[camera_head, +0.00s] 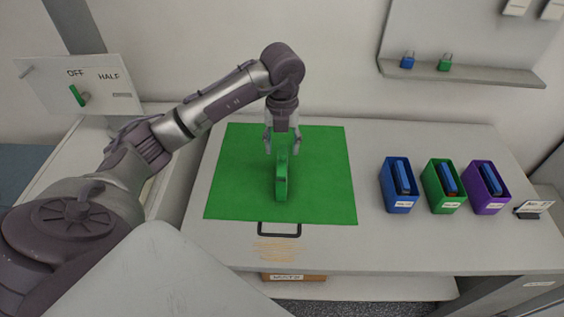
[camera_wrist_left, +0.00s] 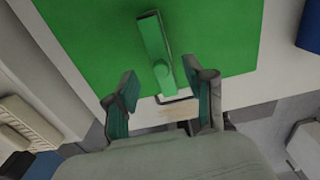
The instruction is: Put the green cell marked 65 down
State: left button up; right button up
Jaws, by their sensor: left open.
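A green cell (camera_head: 281,182) stands on the green mat (camera_head: 325,170) in the middle of the table; no number on it can be read. It also shows in the left wrist view (camera_wrist_left: 154,48), lying across the mat's colour beyond the fingertips. My left gripper (camera_head: 282,148) points down at the cell's far end in the head view. Its fingers are spread apart, with nothing gripped between them in the left wrist view (camera_wrist_left: 163,98). I cannot tell whether a finger touches the cell. My right gripper is not in view.
Blue (camera_head: 399,205), green (camera_head: 445,203) and purple (camera_head: 490,205) bins holding dark-and-blue items stand to the right. A black handle (camera_head: 279,233) lies at the mat's front edge. A wall shelf (camera_head: 480,75) holds blue (camera_head: 408,62) and green (camera_head: 445,64) padlocks. An OFF/HALF switch panel (camera_head: 85,85) is at left.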

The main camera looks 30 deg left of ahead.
pick_arm(q)
jog(key=shift+r, duration=2.25)
jog(key=shift+f, duration=0.1)
